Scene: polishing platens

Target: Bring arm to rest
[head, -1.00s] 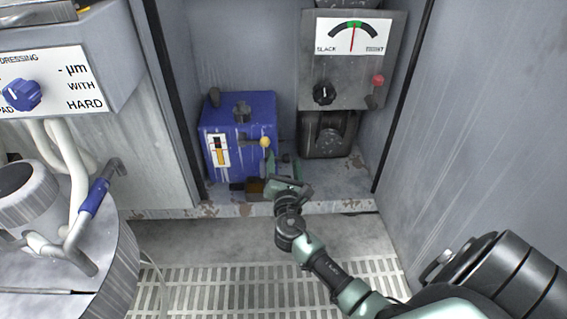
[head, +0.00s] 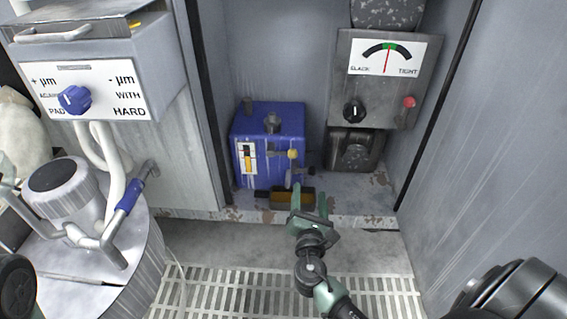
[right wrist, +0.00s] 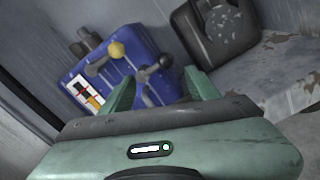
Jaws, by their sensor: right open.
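My right gripper (head: 311,200) is open in front of the cabinet's lower ledge, its two green fingers pointing into the recess. Nothing shows between the fingers in the right wrist view, where the gripper (right wrist: 163,92) faces the blue box. The blue box (head: 268,140) stands on the ledge with a yellow-knobbed lever and a small level gauge on its front. It also shows in the right wrist view (right wrist: 110,70), beyond the fingers and apart from them as far as I can tell. My left gripper is not in view.
A grey gauge panel (head: 384,95) with a black knob and a red knob hangs at the right of the recess. A dressing control box (head: 130,70) and a round metal drum (head: 110,270) stand at left. The cabinet wall (head: 490,150) closes the right side. Floor grating (head: 240,295) lies below.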

